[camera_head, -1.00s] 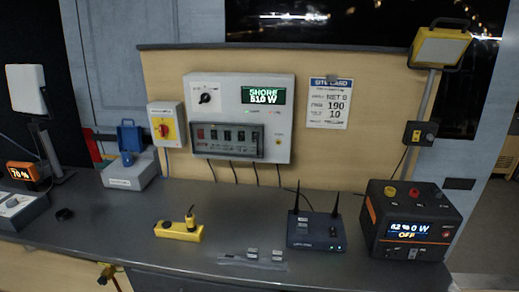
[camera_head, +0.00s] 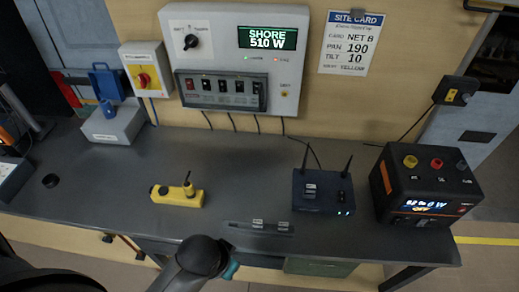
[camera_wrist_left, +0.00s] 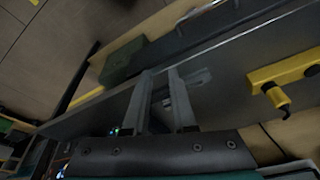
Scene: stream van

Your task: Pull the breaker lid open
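The breaker lid (camera_head: 221,103) is a dark, tinted cover over a row of breakers on the white power panel (camera_head: 285,75) on the back wall. It looks shut, with its lower edge standing out a little. Part of my arm shows low in the head view, in front of the desk's front edge, but no fingers show there. In the left wrist view my left gripper (camera_wrist_left: 160,73) has its two fingers apart with nothing between them. It is near the desk edge, well away from the lid. My right gripper is not in view.
On the grey desk (camera_head: 120,190) stand a yellow pendant (camera_head: 178,194), a router (camera_head: 322,191) with two antennas and a black power unit (camera_head: 425,185). A red-yellow switch (camera_head: 146,77) hangs left of the panel. The desk below the panel is mostly clear.

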